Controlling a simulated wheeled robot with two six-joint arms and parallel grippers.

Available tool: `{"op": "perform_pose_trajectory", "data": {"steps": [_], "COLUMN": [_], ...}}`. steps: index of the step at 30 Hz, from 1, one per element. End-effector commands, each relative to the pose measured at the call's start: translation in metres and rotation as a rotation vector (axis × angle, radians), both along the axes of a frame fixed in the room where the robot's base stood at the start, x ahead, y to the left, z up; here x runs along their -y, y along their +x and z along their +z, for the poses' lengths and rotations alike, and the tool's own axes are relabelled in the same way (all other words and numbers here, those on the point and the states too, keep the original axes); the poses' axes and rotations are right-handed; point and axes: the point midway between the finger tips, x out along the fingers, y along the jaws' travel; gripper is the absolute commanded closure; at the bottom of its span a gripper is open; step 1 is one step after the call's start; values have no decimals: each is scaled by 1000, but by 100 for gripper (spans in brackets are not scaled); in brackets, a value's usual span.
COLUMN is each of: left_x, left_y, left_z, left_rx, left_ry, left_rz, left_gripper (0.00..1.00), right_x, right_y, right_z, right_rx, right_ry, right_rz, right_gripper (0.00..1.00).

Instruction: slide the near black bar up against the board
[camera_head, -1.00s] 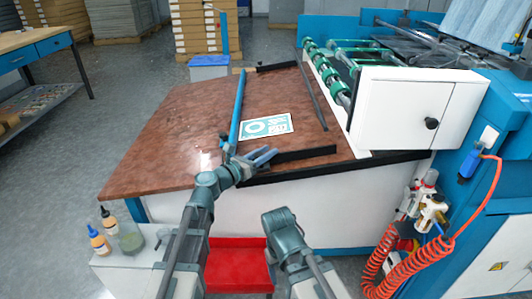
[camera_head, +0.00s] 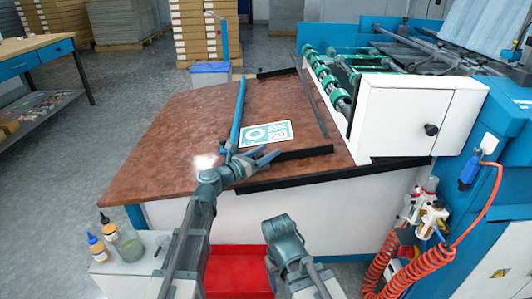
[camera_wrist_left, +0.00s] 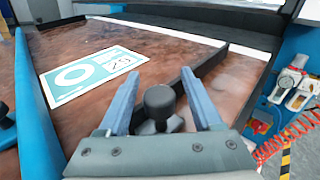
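The near black bar (camera_head: 304,153) lies flat on the brown tabletop, on the near side of the white and teal board (camera_head: 265,134). A strip of tabletop shows between them. My left gripper (camera_head: 256,152) is at the bar's left end, low over the table. In the left wrist view its fingers (camera_wrist_left: 160,90) are spread with no object clamped between them. The board (camera_wrist_left: 92,74) lies ahead and to the left. My right gripper is not visible.
A blue bar (camera_head: 236,115) lies left of the board. A thin dark bar (camera_head: 314,105) lies to its right and another black bar (camera_head: 277,73) at the far end. A black strip (camera_head: 330,174) edges the table's near side. The left tabletop is clear.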

Motion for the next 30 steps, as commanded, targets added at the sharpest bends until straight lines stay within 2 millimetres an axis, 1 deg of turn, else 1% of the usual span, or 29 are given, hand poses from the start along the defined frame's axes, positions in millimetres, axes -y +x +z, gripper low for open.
{"op": "perform_pose_trajectory", "data": {"steps": [5, 8, 11, 15, 21, 27, 30], "left_x": [-1, -7, -20, -42, -71, -91, -96], "left_y": [-1, -8, -21, -43, -71, -89, -94], "left_z": [0, 0, 0, 0, 0, 0, 0], "left_rx": [0, 1, 0, 0, 0, 0, 0], "left_ry": [0, 1, 1, 0, 0, 0, 0], "left_rz": [0, 1, 4, 3, 3, 2, 1], "left_gripper": [34, 34, 34, 34, 34, 34, 34], "right_x": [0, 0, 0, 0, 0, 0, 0], "right_y": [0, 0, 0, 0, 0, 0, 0], "right_z": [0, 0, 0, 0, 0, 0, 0], "right_rx": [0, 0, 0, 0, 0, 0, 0], "right_ry": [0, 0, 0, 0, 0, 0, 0], "right_rz": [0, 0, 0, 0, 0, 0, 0], "right_gripper": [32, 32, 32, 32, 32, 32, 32]}}
